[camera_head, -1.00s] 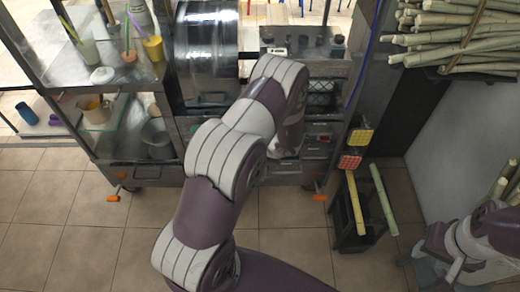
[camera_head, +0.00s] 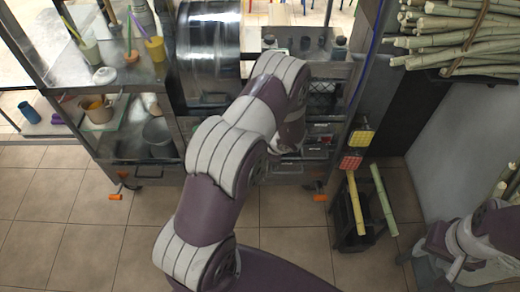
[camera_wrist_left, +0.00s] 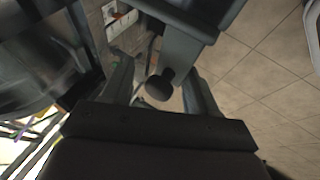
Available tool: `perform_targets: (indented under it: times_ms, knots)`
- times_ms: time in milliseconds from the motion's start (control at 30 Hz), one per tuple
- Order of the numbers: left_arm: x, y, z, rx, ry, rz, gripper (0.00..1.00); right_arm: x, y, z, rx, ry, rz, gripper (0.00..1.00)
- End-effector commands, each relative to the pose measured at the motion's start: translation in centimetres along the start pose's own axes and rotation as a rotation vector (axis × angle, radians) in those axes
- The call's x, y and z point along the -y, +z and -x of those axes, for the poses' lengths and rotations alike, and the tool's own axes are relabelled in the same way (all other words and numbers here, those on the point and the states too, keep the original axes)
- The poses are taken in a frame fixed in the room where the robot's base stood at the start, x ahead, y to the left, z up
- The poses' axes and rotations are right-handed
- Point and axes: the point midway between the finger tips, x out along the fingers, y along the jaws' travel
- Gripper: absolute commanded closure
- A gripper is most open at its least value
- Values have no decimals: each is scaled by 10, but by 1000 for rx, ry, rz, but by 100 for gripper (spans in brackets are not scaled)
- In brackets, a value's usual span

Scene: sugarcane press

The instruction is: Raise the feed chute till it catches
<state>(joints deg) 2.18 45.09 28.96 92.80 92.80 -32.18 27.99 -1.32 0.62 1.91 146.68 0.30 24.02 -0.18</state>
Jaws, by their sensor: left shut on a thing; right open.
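The feed chute, seen as a grey metal piece (camera_wrist_left: 185,42), fills the top middle of the left wrist view. A dark round knob (camera_wrist_left: 160,86) hangs below it. My left gripper (camera_wrist_left: 160,75) has a finger on each side of the knob and is shut on the chute; the exact contact is hard to see. In the head view my left arm hides that gripper; a flat grey panel (camera_head: 302,40), apparently the chute, shows behind the arm. My right gripper (camera_head: 430,268) is open and empty at the lower right.
The press cart has a shiny drum (camera_head: 208,60) and glass shelves with cups at left. Cane bundles (camera_head: 460,35) lie on a rack at upper right. Tiled floor is clear in front.

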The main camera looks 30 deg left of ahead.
Motion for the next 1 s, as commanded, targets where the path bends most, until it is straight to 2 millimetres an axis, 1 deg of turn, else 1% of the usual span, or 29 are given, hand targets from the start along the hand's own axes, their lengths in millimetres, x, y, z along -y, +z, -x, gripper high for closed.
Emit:
perform_targets:
  times_ms: [67, 167, 267, 400, 500, 600, 733, 1000]
  knots:
    - [-2, 0, 2, 1, 4, 2, 48, 0, 0, 0, 0, 0, 0, 57]
    - [-3, 1, 13, 3, 6, 1, 48, 0, 0, 0, 0, 0, 0, 57]
    - [-3, 1, 37, 5, 7, 2, 48, 0, 0, 1, 0, 0, 0, 57]
    - [-3, 1, 76, 4, 5, 1, 48, 0, 0, 3, 0, 0, 0, 57]
    - [-2, 1, 100, 4, 4, 0, 48, 0, -1, 5, 0, 0, 0, 57]
    - [-2, 1, 116, 2, 3, 0, 48, 0, -1, 6, 0, 0, 0, 57]
    - [-1, 0, 126, 1, 0, 1, 48, 0, -1, 6, 0, 0, 0, 57]
    - [-1, 0, 126, 0, -1, 0, 48, 0, -1, 6, 0, 0, 0, 57]
